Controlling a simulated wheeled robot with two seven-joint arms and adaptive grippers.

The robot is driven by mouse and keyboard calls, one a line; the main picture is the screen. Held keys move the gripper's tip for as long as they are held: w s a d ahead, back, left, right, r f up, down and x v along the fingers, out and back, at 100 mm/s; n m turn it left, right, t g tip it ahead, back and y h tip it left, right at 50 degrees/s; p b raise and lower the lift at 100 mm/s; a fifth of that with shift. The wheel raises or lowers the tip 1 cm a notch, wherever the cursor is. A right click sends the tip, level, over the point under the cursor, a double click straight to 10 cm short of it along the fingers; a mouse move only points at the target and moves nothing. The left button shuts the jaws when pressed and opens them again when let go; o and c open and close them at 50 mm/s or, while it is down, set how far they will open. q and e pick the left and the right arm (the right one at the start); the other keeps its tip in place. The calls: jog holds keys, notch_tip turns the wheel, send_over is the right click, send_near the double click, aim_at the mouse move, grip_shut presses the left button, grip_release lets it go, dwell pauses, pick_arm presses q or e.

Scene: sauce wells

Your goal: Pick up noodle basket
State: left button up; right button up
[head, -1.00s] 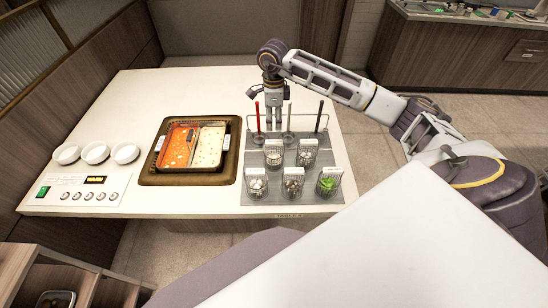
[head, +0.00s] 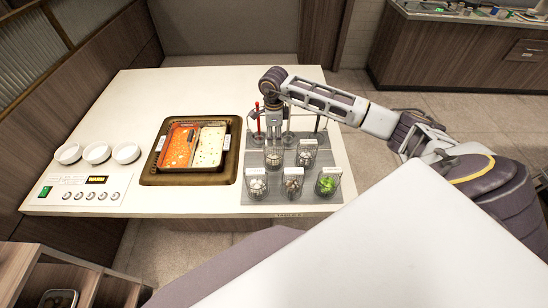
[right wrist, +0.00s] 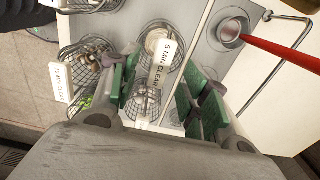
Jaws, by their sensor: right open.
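Several wire baskets stand on a grey mat at the table's right side. The back-left basket (head: 273,156) holds pale contents that look like noodles, and it also shows in the right wrist view (right wrist: 160,40). A white label (right wrist: 163,68) reading "5 MIN CLEAR" lies between my fingers in that view. My right gripper (head: 273,132) points down just behind and above this basket. In the right wrist view its green fingers (right wrist: 160,80) are apart, with nothing clearly held. Contact with the basket cannot be told. My left gripper is out of view.
The back-right basket (head: 306,153) is close beside. Front baskets hold white pieces (head: 256,185), mushroom-like pieces (head: 292,183) and greens (head: 328,183). A red-handled ladle (head: 257,122) stands near the gripper. A two-part soup pot (head: 160,165) and small white bowls (head: 97,154) are left.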

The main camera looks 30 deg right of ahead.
aim_at(274, 142)
jog(key=shift+f+p, duration=0.7)
jog(key=shift+f, duration=1.1)
jog(key=shift+d+f, duration=0.1)
jog(key=shift+f, duration=0.7)
jog(key=shift+w, duration=0.1)
grip_shut()
